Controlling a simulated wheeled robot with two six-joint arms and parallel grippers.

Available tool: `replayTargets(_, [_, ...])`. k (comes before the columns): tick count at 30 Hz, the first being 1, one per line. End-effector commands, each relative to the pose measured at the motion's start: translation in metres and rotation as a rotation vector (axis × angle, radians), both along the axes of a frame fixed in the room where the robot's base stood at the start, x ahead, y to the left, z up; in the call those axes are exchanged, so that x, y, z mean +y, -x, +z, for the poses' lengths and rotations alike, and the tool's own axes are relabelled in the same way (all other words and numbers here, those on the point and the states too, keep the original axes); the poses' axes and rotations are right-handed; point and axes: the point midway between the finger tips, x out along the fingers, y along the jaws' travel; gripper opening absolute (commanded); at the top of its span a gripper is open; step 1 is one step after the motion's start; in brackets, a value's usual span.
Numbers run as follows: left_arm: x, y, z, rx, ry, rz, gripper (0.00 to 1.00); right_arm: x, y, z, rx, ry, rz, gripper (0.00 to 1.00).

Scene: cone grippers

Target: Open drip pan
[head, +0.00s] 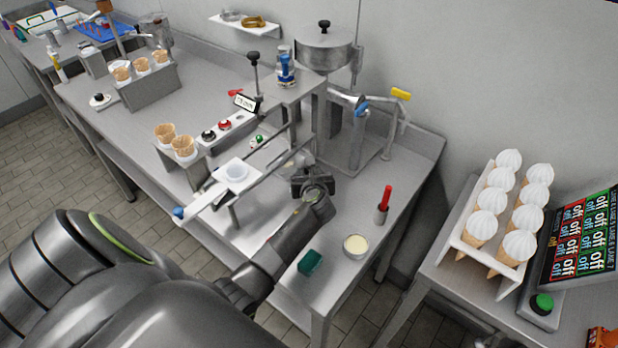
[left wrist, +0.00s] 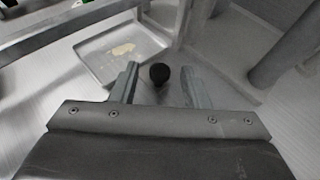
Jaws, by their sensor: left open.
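The drip pan (left wrist: 98,62) is a shallow, square metal tray with a pale stain on its floor, lying just beyond my left fingers in the left wrist view. Part of it shows in the head view (head: 293,160), partly hidden by my gripper and the rails. A round black knob (left wrist: 160,72) sits between my left fingertips; how it joins the pan is not clear. My left gripper (head: 308,180) is open, one finger on each side of the knob, and I cannot see either finger touching it. My right gripper is not in view.
A metal machine (head: 325,48) with levers rises behind. A green sponge (head: 310,262), a cream-filled bowl (head: 356,246) and a red-handled tool (head: 384,205) stand on the counter nearby.

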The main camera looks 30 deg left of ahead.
Motion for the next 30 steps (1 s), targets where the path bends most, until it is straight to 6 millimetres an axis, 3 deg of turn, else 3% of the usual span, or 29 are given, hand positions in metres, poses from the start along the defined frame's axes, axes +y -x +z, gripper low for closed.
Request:
replayTargets(10, [0.0018,-0.0021,-0.0005,0.0,0.0,0.0,0.42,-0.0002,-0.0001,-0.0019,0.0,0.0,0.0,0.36])
replayTargets(20, [0.0017,-0.002,-0.0007,-0.001,0.001,0.0,0.0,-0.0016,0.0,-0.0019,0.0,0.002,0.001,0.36])
replayTargets(30, [-0.0063,-0.0014,0.0003,0.001,0.004,0.0,0.0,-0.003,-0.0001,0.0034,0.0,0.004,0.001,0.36])
